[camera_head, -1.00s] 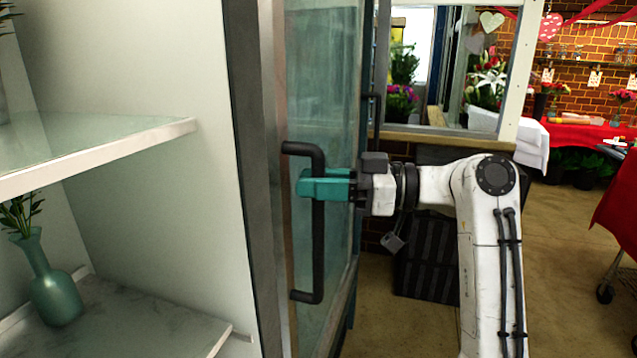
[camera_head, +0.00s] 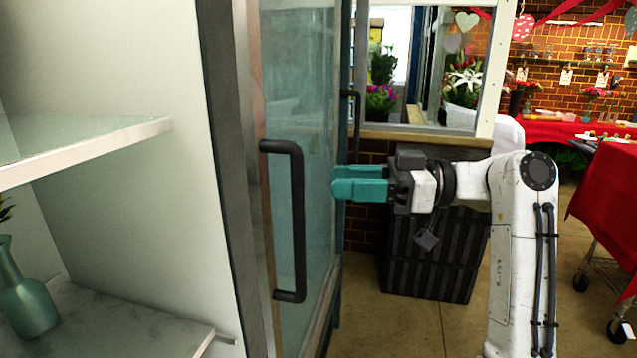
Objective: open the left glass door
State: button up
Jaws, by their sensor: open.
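The glass door (camera_head: 308,80) stands in the middle of the head view, seen at a steep angle, with its metal frame (camera_head: 228,150) at the left. Its black bar handle (camera_head: 298,225) is upright on the door's face. My gripper (camera_head: 334,187), with teal fingers, is open and empty to the right of the handle, with a clear gap between them in the picture. The fingers point left toward the handle. The white cabinet interior shows left of the door frame, so the door looks swung open.
White shelves (camera_head: 90,150) at the left hold a green vase (camera_head: 28,300). A second black handle (camera_head: 355,125) shows behind the door. A black crate (camera_head: 430,265) stands behind my arm. A red-draped cart (camera_head: 610,200) is at the right. Bare floor shows between crate and cart.

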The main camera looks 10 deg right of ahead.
jog(key=shift+s+d, duration=0.2)
jog(key=shift+d, duration=1.3)
jog(key=s+d+f+m+t+h+p, duration=0.1)
jog(key=s+f+m+h, duration=0.2)
jog(key=f, duration=0.7)
jog(key=s+d+f+m+t+h+p, duration=0.1)
jog(key=s+f+m+h+p, duration=0.2)
jog(key=f, duration=0.7)
jog(key=s+d+f+m+h, duration=0.2)
jog(key=s+f+m+h, duration=0.15)
jog(key=f, duration=0.65)
jog(key=s+d+f+m+g+h+p, duration=0.1)
jog(key=s+d+f+m+h+p, duration=0.2)
jog(key=s+f, duration=0.65)
jog(key=s+d+m+g+h, duration=0.1)
jog(key=s+d, duration=0.3)
jog(key=s, duration=0.5)
jog(key=s+d+m+g+h+p, duration=0.1)
jog(key=s+d+m+h, duration=0.2)
jog(key=s, duration=0.7)
jog(key=shift+d+f+g+h, duration=0.25)
jog(key=shift+d+g+h, duration=0.2)
jog(key=shift+h, duration=0.3)
